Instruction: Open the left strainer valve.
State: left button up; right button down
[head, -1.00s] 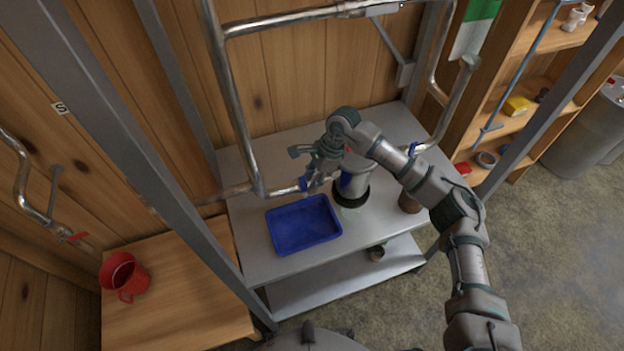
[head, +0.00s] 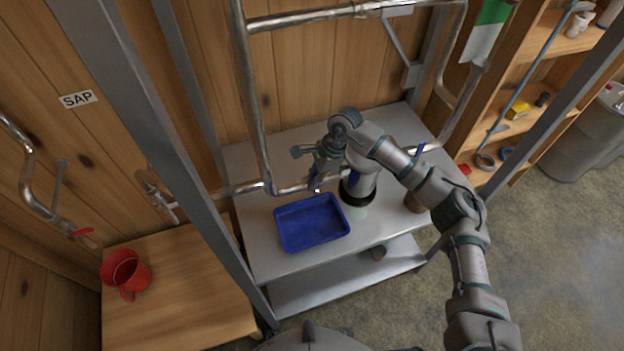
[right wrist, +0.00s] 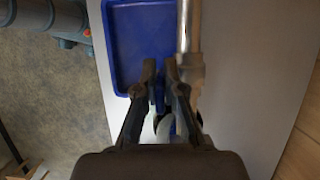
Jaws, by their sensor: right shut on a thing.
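The left strainer valve sits on a steel pipe (head: 290,189) just above a blue tray (head: 290,240). Its blue handle (right wrist: 159,93) shows between my fingers in the right wrist view, with more blue below them. My right gripper (head: 316,186) reaches down onto the valve in the head view and hides most of it. In the right wrist view, my right gripper (right wrist: 160,68) is shut on the blue handle, beside the pipe end (right wrist: 190,35). My left gripper is out of view.
Another blue valve handle (head: 420,148) is on the right pipe. The metal table (head: 262,262) carries the tray, with a post (head: 195,190) at its left. Shelves (head: 530,85) stand at right.

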jog(key=shift+d+f, duration=0.2)
dwell(0.8)
jog(key=c, duration=1.4)
grip_release()
jog(key=shift+a, duration=0.1)
jog(key=shift+c, duration=0.2)
jog(key=shift+o, duration=0.8)
jog(key=shift+w, duration=0.15)
jog(key=v, duration=1.2)
jog(key=shift+w+f, duration=0.1)
